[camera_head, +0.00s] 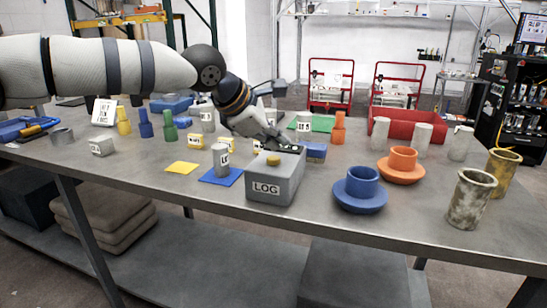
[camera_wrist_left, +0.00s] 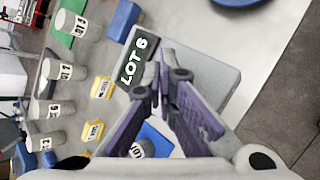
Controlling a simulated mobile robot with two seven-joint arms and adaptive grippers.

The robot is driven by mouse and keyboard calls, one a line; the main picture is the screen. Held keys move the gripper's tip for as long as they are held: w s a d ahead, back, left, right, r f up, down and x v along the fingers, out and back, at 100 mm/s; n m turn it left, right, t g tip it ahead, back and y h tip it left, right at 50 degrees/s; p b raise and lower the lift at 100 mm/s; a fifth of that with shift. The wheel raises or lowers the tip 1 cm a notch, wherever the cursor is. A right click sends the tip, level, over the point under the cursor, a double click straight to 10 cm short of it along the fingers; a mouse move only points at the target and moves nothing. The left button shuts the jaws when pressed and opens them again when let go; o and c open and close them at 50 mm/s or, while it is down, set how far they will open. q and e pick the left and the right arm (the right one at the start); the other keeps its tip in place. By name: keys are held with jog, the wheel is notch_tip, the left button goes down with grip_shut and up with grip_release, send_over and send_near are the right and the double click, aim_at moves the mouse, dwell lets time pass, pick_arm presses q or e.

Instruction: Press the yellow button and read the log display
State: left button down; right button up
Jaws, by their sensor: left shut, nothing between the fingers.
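The grey log box (camera_head: 284,184) stands near the table's front edge, with a LOG label on its front. Its yellow button (camera_head: 273,160) is on top. My left gripper (camera_head: 275,148) is shut and empty, pointing down at the box top close to the button; I cannot tell whether they touch. In the left wrist view the shut fingertips (camera_wrist_left: 161,82) are over the box (camera_wrist_left: 215,75) and the button is hidden. The dark display (camera_wrist_left: 137,62) beside them reads "LOT 6" in white. My right gripper is not in view.
A labelled grey cylinder on a blue mat (camera_head: 221,179) stands just left of the box. A blue cup and saucer (camera_head: 359,192) and an orange pair (camera_head: 401,168) are to the right. A yellow mat (camera_head: 182,168) lies left. Labelled cylinders and a red tray (camera_head: 408,124) are behind.

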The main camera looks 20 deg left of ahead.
aim_at(275, 158)
pick_arm(q)
jog(key=shift+r, duration=2.45)
jog(key=shift+f, duration=0.1)
